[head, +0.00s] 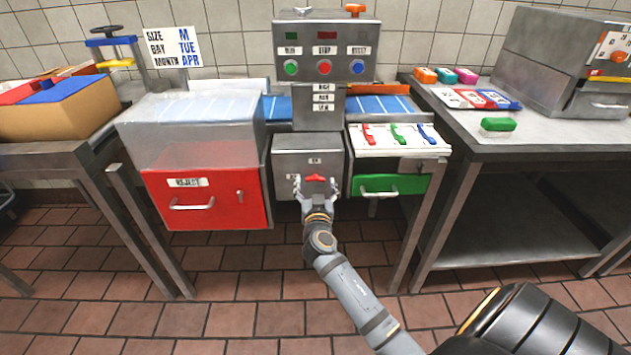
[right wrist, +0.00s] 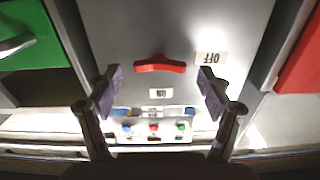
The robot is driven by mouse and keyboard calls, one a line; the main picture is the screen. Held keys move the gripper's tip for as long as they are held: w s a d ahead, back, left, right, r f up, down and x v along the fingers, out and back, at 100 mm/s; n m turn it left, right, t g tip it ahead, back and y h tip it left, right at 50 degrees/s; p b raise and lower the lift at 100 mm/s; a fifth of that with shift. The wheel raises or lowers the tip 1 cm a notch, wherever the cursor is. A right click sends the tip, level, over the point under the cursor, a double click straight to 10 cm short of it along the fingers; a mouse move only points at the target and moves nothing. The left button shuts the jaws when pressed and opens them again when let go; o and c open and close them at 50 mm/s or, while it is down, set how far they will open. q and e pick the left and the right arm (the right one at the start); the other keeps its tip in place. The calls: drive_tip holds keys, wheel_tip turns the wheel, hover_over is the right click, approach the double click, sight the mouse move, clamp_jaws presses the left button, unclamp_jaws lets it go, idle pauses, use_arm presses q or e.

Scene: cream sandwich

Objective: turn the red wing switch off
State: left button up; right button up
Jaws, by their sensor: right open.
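The red wing switch (head: 316,178) is on the front of a grey metal box (head: 290,150) under the button panel. In the right wrist view the red wing switch (right wrist: 160,64) lies about level across the picture, its OFF label (right wrist: 211,58) to the right and its ON label (right wrist: 160,94) below, both upside down. My right gripper (head: 316,189) is in front of the box with its fingers spread. In the wrist view my right gripper (right wrist: 160,77) has one finger on each side of the switch, with clear gaps; contact is not visible. My left gripper is not in view.
A red reject drawer (head: 215,200) is left of the box and a green drawer (head: 390,186) right of it, both with protruding handles. The button panel (head: 325,50) stands above. A steel table (head: 470,150) is at the right. The tiled floor in front is clear.

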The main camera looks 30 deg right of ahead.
drive_tip(key=shift+w+d, duration=0.3)
drive_tip(key=shift+w, duration=0.15)
drive_tip(key=shift+c, duration=0.4)
drive_tip(key=c, duration=1.1)
drive_tip(key=shift+f+b, duration=0.15)
drive_tip(key=shift+b, duration=0.15)
drive_tip(key=shift+n, duration=0.4)
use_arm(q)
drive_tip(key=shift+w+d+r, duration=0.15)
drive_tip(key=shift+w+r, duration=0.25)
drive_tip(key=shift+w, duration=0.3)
use_arm(e)
drive_tip(key=o, duration=1.2)
